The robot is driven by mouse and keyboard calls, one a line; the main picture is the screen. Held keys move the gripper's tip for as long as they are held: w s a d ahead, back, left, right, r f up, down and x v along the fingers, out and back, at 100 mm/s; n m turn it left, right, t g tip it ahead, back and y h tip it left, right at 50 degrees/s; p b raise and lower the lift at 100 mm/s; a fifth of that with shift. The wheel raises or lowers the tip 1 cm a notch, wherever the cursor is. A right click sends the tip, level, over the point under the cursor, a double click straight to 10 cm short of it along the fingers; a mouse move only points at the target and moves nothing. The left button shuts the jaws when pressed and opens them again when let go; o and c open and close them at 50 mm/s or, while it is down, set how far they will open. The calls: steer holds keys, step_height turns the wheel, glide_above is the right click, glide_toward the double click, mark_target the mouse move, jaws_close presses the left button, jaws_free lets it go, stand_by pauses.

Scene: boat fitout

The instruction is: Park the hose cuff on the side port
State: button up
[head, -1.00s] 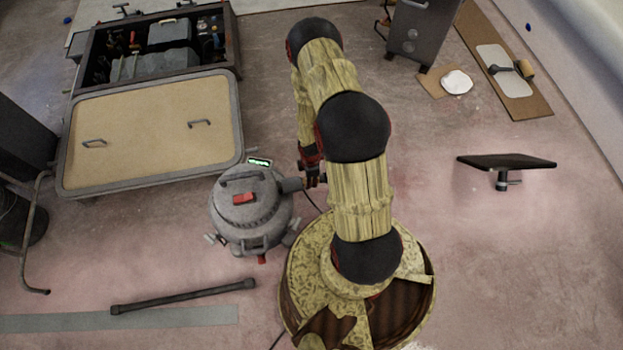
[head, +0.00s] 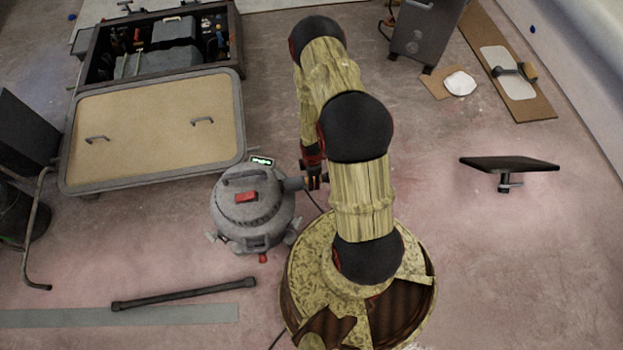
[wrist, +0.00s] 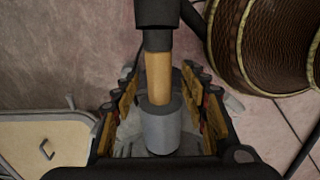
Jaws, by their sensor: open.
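The grey canister (head: 252,205), with a red latch on its lid, stands on the floor left of my arm. Its stubby side port (head: 291,184) points right, toward my gripper (head: 315,181). In the wrist view my gripper (wrist: 160,112) is open, its fingers on either side of a grey cylinder (wrist: 160,133). A tan section and a dark tube (wrist: 157,20) run from this cylinder to the top edge, in one line. I cannot tell which part is the hose cuff, or whether it is seated on the port; the joint is hidden.
A dark rod (head: 185,294) lies on the floor below the canister. A tan hatch panel (head: 150,130) lies upper left, in front of an open box of equipment (head: 88,55). A dark panel on a stand (head: 509,163) is at right. Floor between is clear.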

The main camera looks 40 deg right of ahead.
steer(key=shift+r, duration=3.6)
